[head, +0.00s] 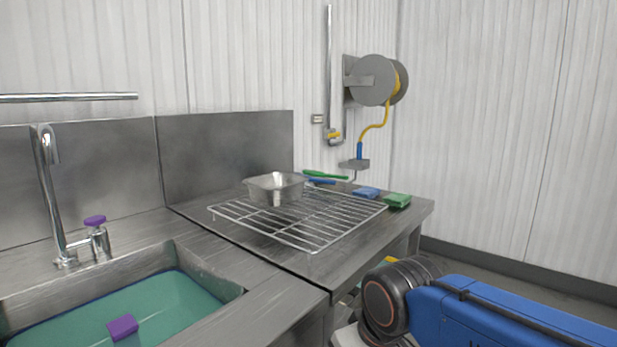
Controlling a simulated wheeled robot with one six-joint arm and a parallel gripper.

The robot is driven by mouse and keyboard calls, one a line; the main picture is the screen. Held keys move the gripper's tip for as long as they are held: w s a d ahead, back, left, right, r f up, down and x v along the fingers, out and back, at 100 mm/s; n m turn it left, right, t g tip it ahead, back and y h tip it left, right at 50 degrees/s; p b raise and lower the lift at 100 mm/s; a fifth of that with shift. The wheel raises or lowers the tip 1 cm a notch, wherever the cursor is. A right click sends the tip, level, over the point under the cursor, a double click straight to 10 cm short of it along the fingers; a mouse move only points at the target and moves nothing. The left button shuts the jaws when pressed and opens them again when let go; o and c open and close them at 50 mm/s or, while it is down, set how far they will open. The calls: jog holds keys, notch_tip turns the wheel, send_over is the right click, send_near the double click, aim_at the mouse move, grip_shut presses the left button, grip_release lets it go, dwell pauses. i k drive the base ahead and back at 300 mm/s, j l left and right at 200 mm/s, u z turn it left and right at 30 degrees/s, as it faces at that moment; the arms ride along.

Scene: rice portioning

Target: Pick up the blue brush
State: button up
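A thin blue handled item (321,181), which looks like the blue brush, lies at the back of the steel counter, behind the wire rack and just right of the metal pan. A similar green brush (326,174) lies right beside it, a little farther back. The two are small here, so their bristles and whether they touch are unclear. My blue arm link shows at the lower right, but my gripper is out of view.
A wire rack (315,235) covers much of the counter (355,243), with a metal pan (262,192) at its back left. A blue sponge (366,192) and green sponge (397,201) lie right. A sink (232,289) with a purple block (123,327) and faucet (49,185) stands left.

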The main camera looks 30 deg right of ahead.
aim_at(310, 183)
jog(key=i+l+u, duration=0.1)
jog(key=l, duration=0.45)
jog(key=i+l, duration=0.15)
jog(key=l, duration=0.4)
jog(key=i+l+u, duration=0.15)
jog(key=l, duration=0.9)
jog(key=l+u, duration=0.1)
jog(key=l, duration=0.25)
jog(key=k+l+u, duration=0.1)
jog(key=l, duration=0.2)
jog(key=k+l+u, duration=0.1)
jog(key=l, duration=0.2)
